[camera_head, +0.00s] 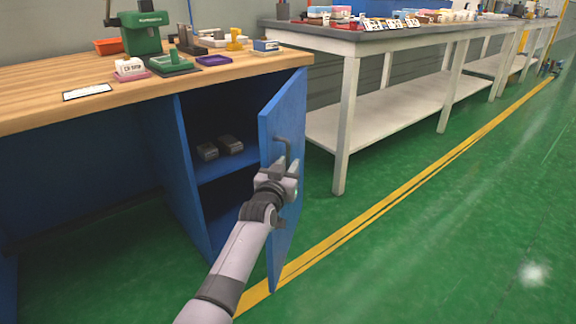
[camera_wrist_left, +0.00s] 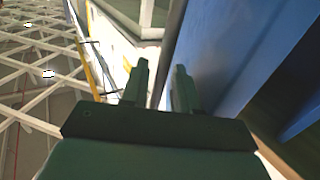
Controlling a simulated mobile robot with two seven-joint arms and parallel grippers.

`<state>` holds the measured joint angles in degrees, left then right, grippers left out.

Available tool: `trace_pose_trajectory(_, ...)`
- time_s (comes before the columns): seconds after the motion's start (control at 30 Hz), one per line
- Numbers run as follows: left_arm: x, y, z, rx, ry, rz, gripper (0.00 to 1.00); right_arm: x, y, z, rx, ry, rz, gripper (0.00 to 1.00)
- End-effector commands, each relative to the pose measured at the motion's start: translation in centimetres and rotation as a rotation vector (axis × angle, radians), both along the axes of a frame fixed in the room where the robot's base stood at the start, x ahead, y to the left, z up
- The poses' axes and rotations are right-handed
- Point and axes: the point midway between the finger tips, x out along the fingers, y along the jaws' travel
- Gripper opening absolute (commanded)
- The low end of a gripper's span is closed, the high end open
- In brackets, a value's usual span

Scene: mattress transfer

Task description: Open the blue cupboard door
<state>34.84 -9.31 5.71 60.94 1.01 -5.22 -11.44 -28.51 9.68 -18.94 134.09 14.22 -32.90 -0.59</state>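The blue cupboard door (camera_head: 285,105) stands ajar, swung out from the cupboard (camera_head: 185,170) under the wooden bench. My left gripper (camera_head: 284,172) is at the door, just below the visible part of the handle. Whether the fingers touch the door or handle cannot be told. My right gripper is not in view.
Two dark grey items (camera_head: 220,148) sit on the cupboard's shelf. A green machine (camera_head: 140,32) and small parts stand on the wooden bench top (camera_head: 40,88). A white table (camera_head: 345,130) stands behind the door on the right. The green floor (camera_head: 430,240) at right is clear.

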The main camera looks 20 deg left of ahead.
Motion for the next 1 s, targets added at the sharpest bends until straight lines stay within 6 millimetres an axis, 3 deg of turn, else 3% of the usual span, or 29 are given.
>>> trace_pose_trajectory(0.23,-2.6,0.0,0.3,0.000,0.002,-0.001,0.30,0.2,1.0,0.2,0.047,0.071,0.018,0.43)
trace_pose_trajectory(0.53,-5.9,0.0,0.2,0.000,-0.001,-0.001,0.30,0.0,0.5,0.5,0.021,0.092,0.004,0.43)
trace_pose_trajectory(1.0,-6.9,0.0,0.1,0.000,-0.002,-0.001,0.30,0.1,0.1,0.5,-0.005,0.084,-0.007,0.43)
